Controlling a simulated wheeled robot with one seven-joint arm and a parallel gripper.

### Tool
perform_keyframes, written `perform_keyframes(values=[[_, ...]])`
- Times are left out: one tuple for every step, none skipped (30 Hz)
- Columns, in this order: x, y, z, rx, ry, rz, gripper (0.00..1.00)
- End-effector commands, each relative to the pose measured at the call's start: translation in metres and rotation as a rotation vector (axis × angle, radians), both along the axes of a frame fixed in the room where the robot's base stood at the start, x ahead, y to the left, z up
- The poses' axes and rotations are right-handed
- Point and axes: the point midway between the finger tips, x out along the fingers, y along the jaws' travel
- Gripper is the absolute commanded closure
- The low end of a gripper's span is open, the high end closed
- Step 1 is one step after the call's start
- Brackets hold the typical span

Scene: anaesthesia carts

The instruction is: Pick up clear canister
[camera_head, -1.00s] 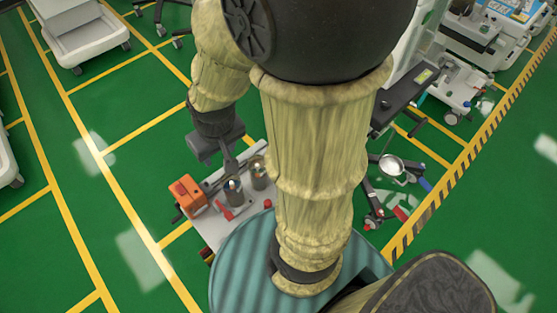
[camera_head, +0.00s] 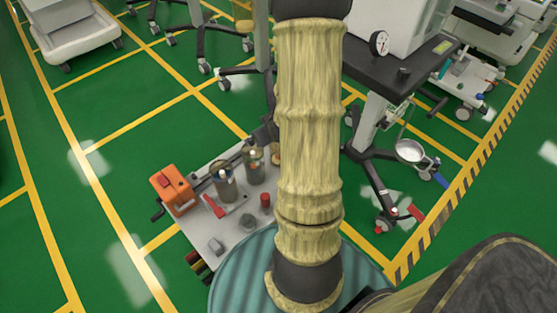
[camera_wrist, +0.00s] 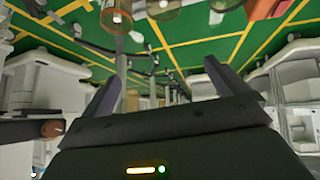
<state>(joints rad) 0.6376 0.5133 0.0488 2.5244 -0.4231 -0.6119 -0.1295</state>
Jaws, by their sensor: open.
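In the head view, clear canisters with dark contents stand upright on a pale cart top: one at the left (camera_head: 223,181), one in the middle (camera_head: 253,165), and a third (camera_head: 276,155) partly hidden behind my arm. I cannot tell which one the task means. My gripper (camera_wrist: 162,72) shows in the wrist view with its two fingers spread and nothing between them. It is apart from the canisters. In the head view my gripper is hidden. Round, clear canister-like shapes (camera_wrist: 117,16) cross the top edge of the wrist view.
The cart top (camera_head: 228,232) also carries an orange box (camera_head: 174,188), a red-handled tool (camera_head: 214,206) and a small red cylinder (camera_head: 265,201). A dark-topped wheeled stand (camera_head: 400,75) is on the right. Open green floor (camera_head: 85,215) lies to the left.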

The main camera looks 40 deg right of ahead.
Motion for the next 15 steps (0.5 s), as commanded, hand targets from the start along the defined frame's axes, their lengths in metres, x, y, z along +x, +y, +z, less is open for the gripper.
perform_keyframes(values=[[-0.003, -0.012, -0.035, 0.005, -0.027, -0.012, 0.02], [-0.003, -0.018, -0.044, 0.006, -0.047, -0.015, 0.02], [-0.004, -0.025, -0.058, 0.007, -0.077, -0.019, 0.02], [-0.005, -0.03, -0.068, 0.009, -0.098, -0.024, 0.02], [-0.006, -0.035, -0.077, 0.011, -0.121, -0.028, 0.02], [-0.008, -0.042, -0.09, 0.013, -0.15, -0.035, 0.02], [-0.01, -0.047, -0.1, 0.015, -0.173, -0.039, 0.02], [-0.012, -0.052, -0.109, 0.016, -0.197, -0.045, 0.02], [-0.015, -0.059, -0.121, 0.02, -0.228, -0.054, 0.02], [-0.017, -0.063, -0.131, 0.022, -0.252, -0.061, 0.02], [-0.02, -0.068, -0.139, 0.023, -0.277, -0.069, 0.02], [-0.023, -0.074, -0.15, 0.025, -0.312, -0.079, 0.02], [-0.026, -0.078, -0.158, 0.027, -0.336, -0.086, 0.02], [-0.028, -0.082, -0.164, 0.028, -0.36, -0.095, 0.02], [-0.032, -0.086, -0.171, 0.03, -0.389, -0.105, 0.02]])
